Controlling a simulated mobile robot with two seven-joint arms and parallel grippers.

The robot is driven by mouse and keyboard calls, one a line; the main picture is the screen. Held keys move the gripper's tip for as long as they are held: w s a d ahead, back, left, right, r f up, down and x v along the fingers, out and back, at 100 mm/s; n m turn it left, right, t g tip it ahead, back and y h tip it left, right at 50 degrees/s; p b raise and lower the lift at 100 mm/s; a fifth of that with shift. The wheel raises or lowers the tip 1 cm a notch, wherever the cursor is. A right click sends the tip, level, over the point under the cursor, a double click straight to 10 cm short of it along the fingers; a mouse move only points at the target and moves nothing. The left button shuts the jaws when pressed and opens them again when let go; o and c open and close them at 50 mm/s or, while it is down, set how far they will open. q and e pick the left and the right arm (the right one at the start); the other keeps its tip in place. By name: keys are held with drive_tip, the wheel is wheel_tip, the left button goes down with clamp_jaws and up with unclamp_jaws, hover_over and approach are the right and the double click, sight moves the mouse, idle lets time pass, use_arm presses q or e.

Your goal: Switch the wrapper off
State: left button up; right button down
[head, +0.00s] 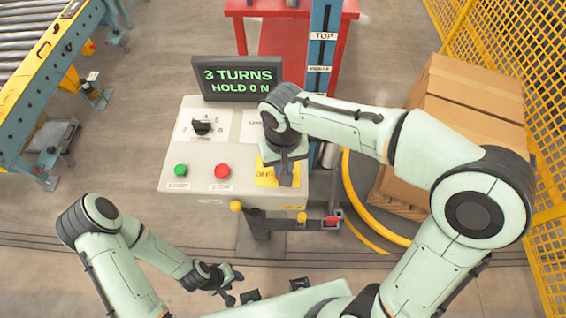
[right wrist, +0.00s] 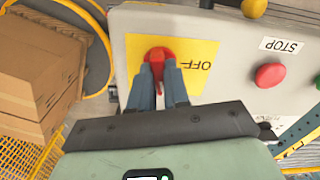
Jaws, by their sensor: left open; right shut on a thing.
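The wrapper's grey control panel (head: 188,152) stands in the middle of the head view. Its yellow OFF plate (head: 263,180) is partly covered by my right gripper (head: 286,178). In the right wrist view the plate (right wrist: 205,48) carries a red switch handle (right wrist: 158,54). My right gripper's fingers (right wrist: 164,80) are shut on this handle, hiding part of it. The OFF print appears upside down there. My left gripper (head: 234,288) is open and empty, low in front of the panel.
The panel has a black knob (head: 203,126), green button (head: 181,170) and red button (head: 222,171). A display (head: 238,78) behind reads "3 TURNS HOLD 0 N". Cartons (head: 465,105) and yellow mesh fence (head: 520,45) stand right; a roller conveyor (head: 60,60) stands left.

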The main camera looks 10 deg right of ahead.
drive_tip(key=n, duration=0.3)
drive_tip(key=shift+n, duration=0.4)
drive_tip(key=n+p, duration=0.1)
drive_tip(key=n, duration=0.6)
drive_tip(key=shift+p, duration=0.3)
use_arm(q)
drive_tip(key=shift+w+r+p, duration=0.3)
drive_tip(key=shift+w+r, duration=1.1)
drive_tip(key=shift+r, duration=0.15)
use_arm(e)
drive_tip(key=shift+n, duration=1.9)
drive_tip(key=c, duration=1.1)
unclamp_jaws()
drive_tip(key=shift+r, duration=0.15)
